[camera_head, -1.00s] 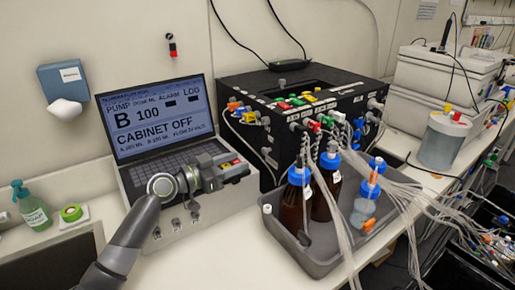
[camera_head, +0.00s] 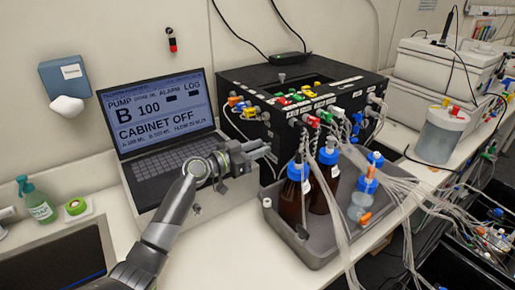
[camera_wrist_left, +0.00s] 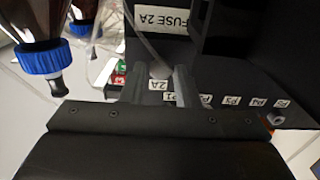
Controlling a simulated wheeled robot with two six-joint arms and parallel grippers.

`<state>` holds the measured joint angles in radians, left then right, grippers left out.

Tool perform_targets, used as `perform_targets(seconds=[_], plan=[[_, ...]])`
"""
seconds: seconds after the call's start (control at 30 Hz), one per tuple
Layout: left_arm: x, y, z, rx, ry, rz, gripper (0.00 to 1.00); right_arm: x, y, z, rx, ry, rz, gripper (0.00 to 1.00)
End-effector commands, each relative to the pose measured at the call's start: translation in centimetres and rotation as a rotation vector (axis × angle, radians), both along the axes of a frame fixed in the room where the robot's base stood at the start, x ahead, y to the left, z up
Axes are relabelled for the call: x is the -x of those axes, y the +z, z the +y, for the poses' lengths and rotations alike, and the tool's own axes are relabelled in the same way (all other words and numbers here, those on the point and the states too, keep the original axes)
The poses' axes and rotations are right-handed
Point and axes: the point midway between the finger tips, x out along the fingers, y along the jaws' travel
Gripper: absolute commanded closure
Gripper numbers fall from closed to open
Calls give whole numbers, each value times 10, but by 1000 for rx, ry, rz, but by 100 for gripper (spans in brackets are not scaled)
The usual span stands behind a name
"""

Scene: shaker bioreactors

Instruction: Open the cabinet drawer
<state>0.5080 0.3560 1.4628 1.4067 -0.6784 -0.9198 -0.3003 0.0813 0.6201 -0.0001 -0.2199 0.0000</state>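The black cabinet (camera_head: 335,92) stands on the bench right of the laptop, with a row of coloured connectors along its top edge. Its drawer outline is not clear to me. My left gripper (camera_head: 266,148) is at the cabinet's left front side. The left wrist view shows its two fingers (camera_wrist_left: 160,84) apart, pointing at the cabinet's dark face (camera_wrist_left: 228,70). A small pale knob (camera_wrist_left: 159,70) shows between the fingertips, near a "2A" label; I cannot tell whether they touch it. My right gripper is not in view.
The laptop (camera_head: 160,120) stands left of the cabinet. A grey tray (camera_head: 325,246) with brown bottles (camera_head: 290,205) and many loose tubes is close on the right. A green soap bottle (camera_head: 40,207) stands at the left. Some bench in front is clear.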

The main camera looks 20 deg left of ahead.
Motion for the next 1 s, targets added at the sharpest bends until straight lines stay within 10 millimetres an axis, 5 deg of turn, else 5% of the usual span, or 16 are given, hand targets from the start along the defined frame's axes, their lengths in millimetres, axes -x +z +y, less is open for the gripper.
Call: perform_targets(seconds=[0.2,0.53,1.0], plan=[[0,0,0,0,0,0,100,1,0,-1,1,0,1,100],[7,-3,7,-1,2,0,100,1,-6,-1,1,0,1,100],[73,-5,59,-7,4,-3,100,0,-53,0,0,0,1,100]])
